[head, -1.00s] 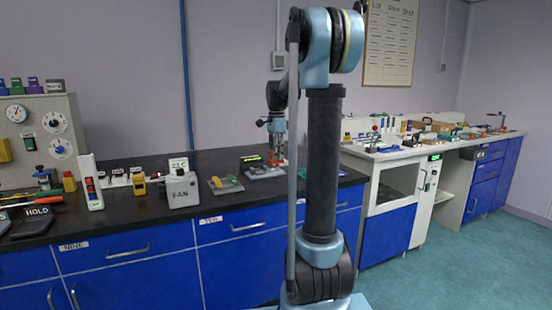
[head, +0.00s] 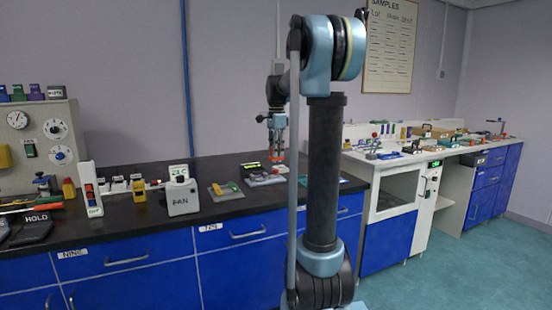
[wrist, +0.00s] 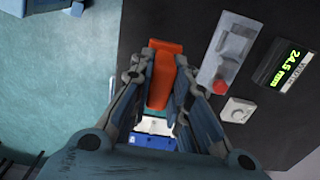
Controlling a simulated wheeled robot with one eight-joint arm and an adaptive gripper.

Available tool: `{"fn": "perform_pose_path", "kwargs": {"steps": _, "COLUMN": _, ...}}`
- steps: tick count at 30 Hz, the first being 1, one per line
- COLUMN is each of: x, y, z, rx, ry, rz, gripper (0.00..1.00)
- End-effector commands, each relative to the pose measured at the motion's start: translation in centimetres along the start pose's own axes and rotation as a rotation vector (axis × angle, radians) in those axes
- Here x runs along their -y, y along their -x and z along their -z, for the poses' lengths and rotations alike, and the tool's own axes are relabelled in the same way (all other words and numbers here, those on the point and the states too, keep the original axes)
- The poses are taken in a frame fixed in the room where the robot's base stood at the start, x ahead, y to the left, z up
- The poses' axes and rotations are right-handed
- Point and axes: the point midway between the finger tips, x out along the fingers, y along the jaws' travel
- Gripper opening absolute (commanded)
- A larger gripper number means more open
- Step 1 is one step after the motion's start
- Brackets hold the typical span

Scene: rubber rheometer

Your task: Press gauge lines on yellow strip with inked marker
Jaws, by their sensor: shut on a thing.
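My gripper (head: 277,143) hangs upright above the far bench, over a small grey plate fixture beside a green-lit display. In the wrist view my gripper (wrist: 166,62) is shut on an orange-red block (wrist: 160,78), which I take to be the marker. Its inked face is hidden. A grey tray (head: 232,193) to the left of the gripper carries a green piece and a small yellow-orange piece (head: 217,189), possibly the yellow strip; it is too small to be sure. The gripper is apart from that tray.
In the wrist view, a grey fixture with a red knob (wrist: 220,88), a white knob block (wrist: 237,110) and a display reading 24.5 mm (wrist: 288,66) lie right of the held block. A grey FAN box (head: 183,195) stands further left. The bench edge is close.

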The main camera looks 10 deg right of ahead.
Motion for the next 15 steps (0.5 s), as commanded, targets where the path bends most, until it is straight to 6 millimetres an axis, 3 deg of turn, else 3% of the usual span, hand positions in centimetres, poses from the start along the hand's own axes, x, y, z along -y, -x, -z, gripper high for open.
{"fn": "perform_pose_path", "kwargs": {"steps": 15, "x": 0.0, "y": 4.2, "z": 0.0, "rx": 0.000, "ry": 0.000, "rz": 0.000, "gripper": 0.01}}
